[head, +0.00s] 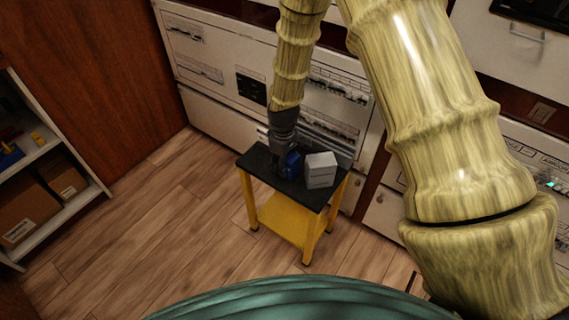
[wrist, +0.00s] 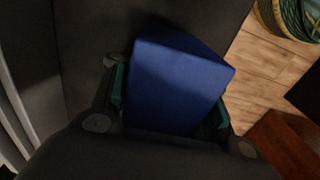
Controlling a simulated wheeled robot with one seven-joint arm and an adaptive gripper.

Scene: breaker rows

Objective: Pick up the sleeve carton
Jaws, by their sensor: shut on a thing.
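A blue box-shaped carton, which I take to be the sleeve carton (wrist: 172,85), is between the two fingers of my gripper (wrist: 170,112) in the wrist view. In the head view the blue carton (head: 291,165) is at the black top of the small yellow table (head: 259,163). My gripper (head: 284,152) comes down on it from above and is shut on it. Its lower part is hidden by the gripper in the wrist view. I cannot tell whether it touches the tabletop.
A light grey box (head: 320,170) stands on the tabletop just right of the blue carton. White breaker cabinets (head: 215,60) stand behind the table. A shelf (head: 75,205) with cardboard boxes (head: 28,215) is at the left. The wooden floor (head: 165,215) between is clear.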

